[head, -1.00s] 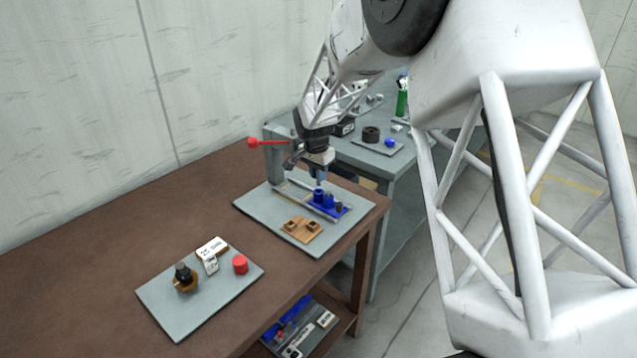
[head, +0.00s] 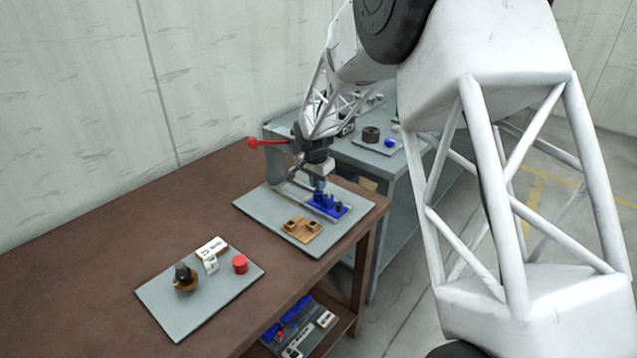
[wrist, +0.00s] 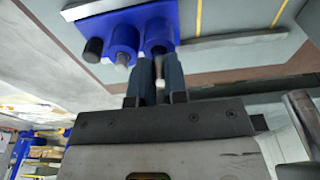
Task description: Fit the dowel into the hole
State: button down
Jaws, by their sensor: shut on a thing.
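The blue fixture (head: 342,211) stands on the grey mat at the table's far end. In the wrist view it is a blue plate (wrist: 80,14) with upright blue round posts (wrist: 123,38) and a black cylinder (wrist: 93,50). My gripper (head: 319,189) is low over the fixture's far-left end. In the wrist view my gripper (wrist: 160,78) has its dark fingers close together, shut on a thin pale dowel (wrist: 159,82), just beside the end blue post (wrist: 156,35). The fingers hide most of the dowel. I cannot tell whether its tip touches or enters a hole.
A brown wooden block with square sockets (head: 301,230) sits in front of the fixture. Metal rails flank the fixture. A red-knobbed lever (head: 254,142) stands behind left. A nearer mat (head: 170,310) holds a red cylinder (head: 240,265), white boxes and a dark knob on a brown base.

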aim_at(316, 194)
jog(key=shift+f, duration=0.15)
jog(key=c, duration=1.1)
grip_release()
jog(key=shift+c, duration=0.2)
notch_tip(316, 194, up, 12)
jog(key=s+a, duration=0.1)
